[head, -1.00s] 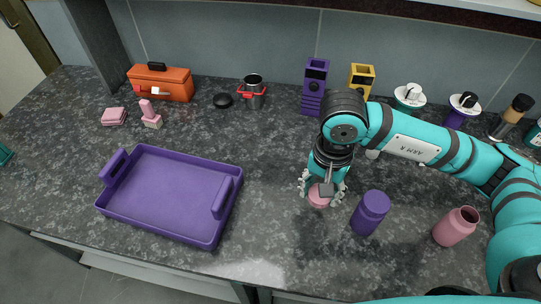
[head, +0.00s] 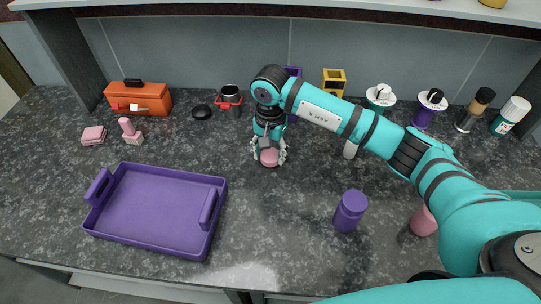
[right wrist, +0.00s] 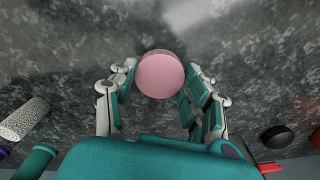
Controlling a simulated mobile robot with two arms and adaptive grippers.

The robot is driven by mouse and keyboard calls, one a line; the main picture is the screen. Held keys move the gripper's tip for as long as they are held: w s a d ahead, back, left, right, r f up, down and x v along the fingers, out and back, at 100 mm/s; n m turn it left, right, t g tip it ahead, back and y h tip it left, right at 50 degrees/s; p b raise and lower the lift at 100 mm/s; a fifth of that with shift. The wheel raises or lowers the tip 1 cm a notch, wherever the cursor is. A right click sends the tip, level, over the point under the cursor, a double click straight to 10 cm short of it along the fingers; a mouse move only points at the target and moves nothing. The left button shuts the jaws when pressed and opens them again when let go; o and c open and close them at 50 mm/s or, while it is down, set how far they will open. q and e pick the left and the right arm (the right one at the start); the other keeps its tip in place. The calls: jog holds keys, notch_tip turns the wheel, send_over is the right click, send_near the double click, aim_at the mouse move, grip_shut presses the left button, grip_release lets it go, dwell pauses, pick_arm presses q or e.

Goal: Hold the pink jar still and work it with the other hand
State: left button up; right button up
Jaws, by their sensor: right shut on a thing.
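My right gripper (head: 268,153) is shut on a round pink lid (head: 269,158) over the middle of the counter. The right wrist view shows the lid (right wrist: 160,74) between the fingers. Whether it touches the counter I cannot tell. The pink jar (head: 423,222) stands apart at the right, near the front, partly hidden behind my right arm. Its top is hidden now; about a second ago it showed an open mouth. My left gripper is not in view.
A purple bottle (head: 350,211) stands left of the pink jar. A purple tray (head: 150,247) lies at the left. An orange toolbox (head: 138,98), a black knob-like thing (head: 202,112) and a red-handled pot (head: 230,101) line the back. The counter between tray and purple bottle is clear.

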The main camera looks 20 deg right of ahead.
notch_tip(320, 180, down, 2)
jog(key=shift+s+f, duration=0.1)
jog(key=shift+f, duration=0.05)
jog(key=shift+f, duration=0.25)
jog(key=o, duration=1.3)
jog(key=shift+r, duration=0.1)
